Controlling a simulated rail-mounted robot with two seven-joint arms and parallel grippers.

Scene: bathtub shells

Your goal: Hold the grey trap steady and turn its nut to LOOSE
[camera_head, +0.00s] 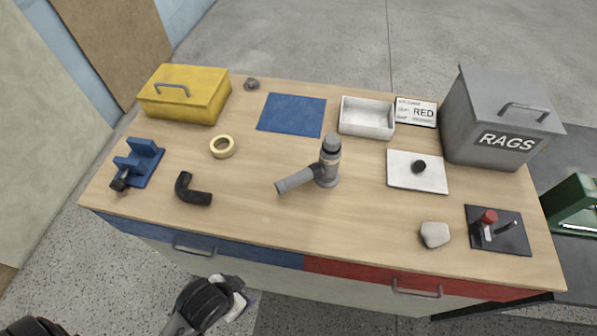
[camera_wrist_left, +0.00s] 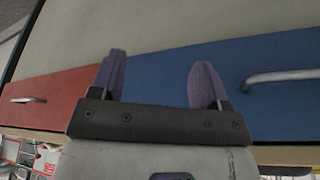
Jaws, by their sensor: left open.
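The grey trap (camera_head: 328,163) stands upright on the workbench, a little right of its middle, in the head view. A side pipe (camera_head: 296,180) runs from it toward the lower left. A darker ring that looks like its nut (camera_head: 317,171) sits where the pipe meets the body; no LOOSE mark is readable. My left gripper (camera_head: 240,290) is in front of the bench, below the top's front edge, well away from the trap. In the left wrist view its two purple fingers (camera_wrist_left: 160,75) are apart with nothing between them. My right gripper is not in view.
A black elbow pipe (camera_head: 192,190), tape roll (camera_head: 222,146) and blue clamp (camera_head: 139,164) lie left of the trap. A white tray (camera_head: 345,118), a white plate with black knob (camera_head: 403,177), a stone (camera_head: 435,234) and the RAGS bin (camera_head: 490,110) are right. Bench in front of the trap is clear.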

